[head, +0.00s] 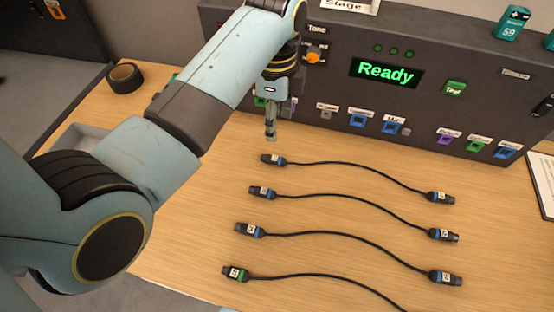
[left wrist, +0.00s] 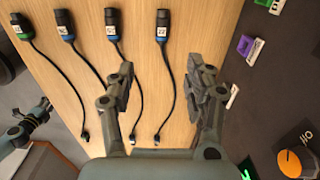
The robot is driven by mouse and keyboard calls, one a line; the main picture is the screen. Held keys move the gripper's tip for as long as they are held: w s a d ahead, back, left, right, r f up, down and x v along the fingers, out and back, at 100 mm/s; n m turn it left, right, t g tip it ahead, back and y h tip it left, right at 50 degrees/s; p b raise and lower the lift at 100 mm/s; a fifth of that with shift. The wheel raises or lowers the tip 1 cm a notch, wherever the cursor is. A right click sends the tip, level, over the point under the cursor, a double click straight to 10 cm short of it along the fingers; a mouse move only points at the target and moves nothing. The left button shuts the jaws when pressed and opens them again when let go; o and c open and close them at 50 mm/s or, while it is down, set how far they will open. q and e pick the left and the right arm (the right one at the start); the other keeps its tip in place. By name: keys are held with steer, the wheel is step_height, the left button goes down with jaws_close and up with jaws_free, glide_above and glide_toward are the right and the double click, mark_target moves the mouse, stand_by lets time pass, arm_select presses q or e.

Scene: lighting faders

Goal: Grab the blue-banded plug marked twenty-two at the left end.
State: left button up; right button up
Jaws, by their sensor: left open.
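The blue-banded plug (head: 273,160) at the left end of the farthest cable lies on the table. In the left wrist view the same plug (left wrist: 162,32) carries a white label that seems to read 22. My left gripper (head: 271,132) is above the table, just beyond that plug. In the left wrist view my left gripper (left wrist: 162,68) is open and empty, with the plug's cable between its fingers and the plug ahead of the tips.
Nearby left-end plugs are two blue-banded ones (head: 262,192) (head: 249,230) and a green-banded one (head: 235,273). Several blue-banded plugs (head: 441,197) lie at the right. The dark panel (head: 430,110) with a Ready display (head: 385,71) stands behind. Black tape (head: 124,78) lies left.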

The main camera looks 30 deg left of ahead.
mark_target(276, 157)
arm_select(q)
step_height(276, 157, down, 14)
steer(key=b, duration=0.2)
steer(key=shift+w+r+b, duration=0.15)
steer(key=shift+b, duration=0.15)
jaws_close()
stand_by(0.3)
steer(key=shift+r, duration=0.1)
